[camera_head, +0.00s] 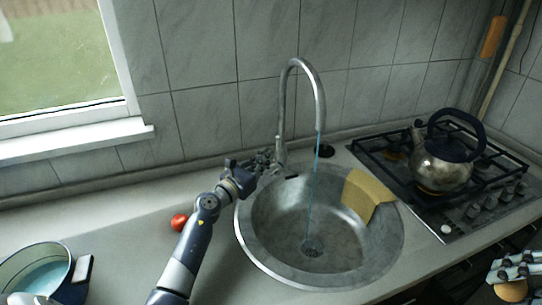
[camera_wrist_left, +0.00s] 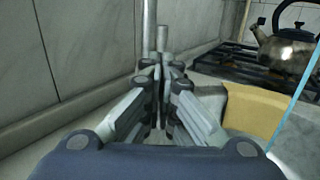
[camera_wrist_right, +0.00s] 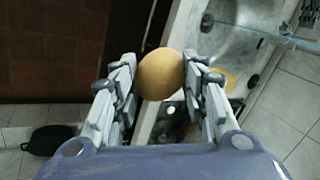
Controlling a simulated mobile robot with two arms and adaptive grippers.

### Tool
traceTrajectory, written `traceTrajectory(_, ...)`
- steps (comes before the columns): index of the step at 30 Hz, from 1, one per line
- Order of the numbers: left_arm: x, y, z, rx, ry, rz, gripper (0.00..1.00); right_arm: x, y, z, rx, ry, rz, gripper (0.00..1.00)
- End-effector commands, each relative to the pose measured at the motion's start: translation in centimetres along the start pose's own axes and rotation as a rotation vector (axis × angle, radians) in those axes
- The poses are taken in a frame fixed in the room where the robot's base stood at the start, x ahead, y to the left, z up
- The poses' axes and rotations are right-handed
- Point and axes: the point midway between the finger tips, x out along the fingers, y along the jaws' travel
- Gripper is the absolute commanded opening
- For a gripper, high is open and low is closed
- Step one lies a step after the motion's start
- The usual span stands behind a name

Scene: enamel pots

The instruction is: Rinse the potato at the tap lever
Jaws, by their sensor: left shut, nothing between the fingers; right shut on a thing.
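The metal tap (camera_head: 319,95) arches over the round steel sink (camera_head: 250,240). A thin blue stream of water (camera_head: 314,190) runs from its spout down to the drain. My left gripper (camera_head: 272,160) is shut and empty at the base of the tap, by the lever; its fingers hide most of the lever. In the left wrist view its closed fingers (camera_wrist_left: 162,65) point at the tap's metal parts. My right gripper (camera_wrist_right: 160,75) is shut on the brown potato (camera_wrist_right: 160,72). The potato (camera_head: 511,290) shows at the lower right of the head view, outside the sink, clear of the water.
A yellow cloth (camera_head: 366,194) hangs over the sink's right rim. A kettle (camera_head: 443,165) stands on the gas hob (camera_head: 365,150) to the right. A red tomato-like item (camera_head: 179,222) and a pot (camera_head: 35,268) are on the counter at left.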

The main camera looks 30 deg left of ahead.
Motion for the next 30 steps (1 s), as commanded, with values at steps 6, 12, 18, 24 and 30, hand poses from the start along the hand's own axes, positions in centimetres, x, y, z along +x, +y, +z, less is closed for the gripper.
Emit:
traceTrajectory(6, 2.3, 0.0, -0.1, -0.002, -0.001, -0.001, 0.0, 0.6, 0.3, 0.0, 0.0, 0.0, 0.0, 0.16)
traceTrajectory(12, 2.9, 0.0, -0.1, -0.001, 0.001, -0.001, 0.0, 0.7, 0.3, 0.1, 0.0, 0.0, 0.0, 0.16)
traceTrajectory(18, 3.0, 0.0, 0.0, -0.001, 0.001, -0.001, 0.0, 0.6, 0.3, 0.1, 0.0, 0.0, 0.0, 0.16)
traceTrajectory(24, 3.1, 0.0, 0.3, -0.004, 0.008, -0.001, 0.0, 0.1, 0.0, 0.0, 0.0, 0.001, -0.001, 0.16)
traceTrajectory(30, 3.8, 0.1, 0.7, -0.02, 0.05, -0.002, 0.0, -2.0, -1.1, -0.2, 0.0, 0.001, -0.001, 0.16)
